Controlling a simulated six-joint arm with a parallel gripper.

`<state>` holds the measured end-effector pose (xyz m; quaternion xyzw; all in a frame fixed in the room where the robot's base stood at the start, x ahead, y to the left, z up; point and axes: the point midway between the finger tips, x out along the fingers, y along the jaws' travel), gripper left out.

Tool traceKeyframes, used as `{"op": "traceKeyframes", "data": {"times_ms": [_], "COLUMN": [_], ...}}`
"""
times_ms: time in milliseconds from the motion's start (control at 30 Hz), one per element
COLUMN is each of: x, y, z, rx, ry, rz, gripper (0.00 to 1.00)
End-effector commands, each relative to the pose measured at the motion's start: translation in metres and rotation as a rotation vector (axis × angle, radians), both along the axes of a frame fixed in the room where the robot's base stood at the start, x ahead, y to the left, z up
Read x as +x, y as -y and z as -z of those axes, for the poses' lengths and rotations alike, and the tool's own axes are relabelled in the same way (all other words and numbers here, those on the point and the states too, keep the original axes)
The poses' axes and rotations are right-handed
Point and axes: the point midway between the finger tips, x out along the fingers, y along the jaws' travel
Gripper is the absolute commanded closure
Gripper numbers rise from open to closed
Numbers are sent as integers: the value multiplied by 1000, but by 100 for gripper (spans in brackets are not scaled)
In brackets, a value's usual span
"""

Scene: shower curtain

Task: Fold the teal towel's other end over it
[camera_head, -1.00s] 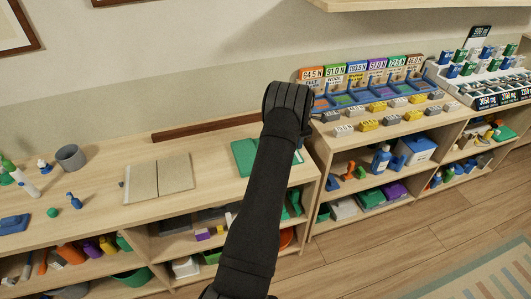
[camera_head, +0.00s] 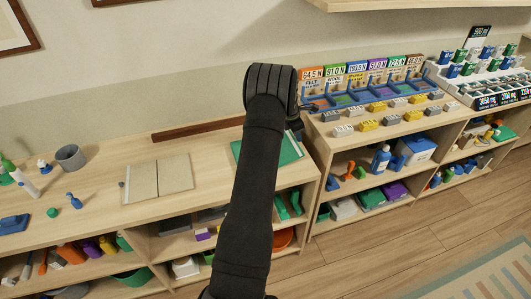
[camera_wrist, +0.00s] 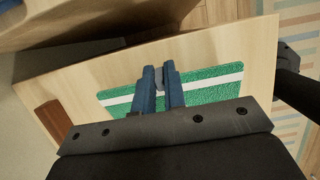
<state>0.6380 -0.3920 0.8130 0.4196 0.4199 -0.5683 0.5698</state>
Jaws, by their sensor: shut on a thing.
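The teal towel, green with a white stripe, lies on the wooden shelf top; its right part (camera_head: 286,152) shows beside my arm in the head view, and the arm hides its middle. In the wrist view the towel (camera_wrist: 212,90) spreads on both sides of the fingers. My gripper (camera_wrist: 159,74) has its two blue fingers close together over the middle of the towel, shut on it. The exact pinched fold is hidden between the fingers. In the head view my arm hides the gripper.
A beige folded board (camera_head: 158,178) lies on the shelf top to the left. A dark red-brown bar (camera_head: 198,131) lies along the back edge. A unit with labelled blue trays (camera_head: 365,92) stands to the right. The shelf's front edge is close to the towel.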

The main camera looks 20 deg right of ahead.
Motion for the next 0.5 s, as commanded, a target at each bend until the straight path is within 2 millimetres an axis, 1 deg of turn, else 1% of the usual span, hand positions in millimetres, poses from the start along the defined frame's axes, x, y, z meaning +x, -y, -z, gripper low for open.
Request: {"op": "traceKeyframes", "data": {"times_ms": [267,367,500], "x": [0,0,0], "y": [0,-4,-11], "z": [-1,-6,-17], "rx": [-6,-41,-129], "ry": [1,-1,-1], "rz": [1,-1,-3], "gripper": [100,100,100]}}
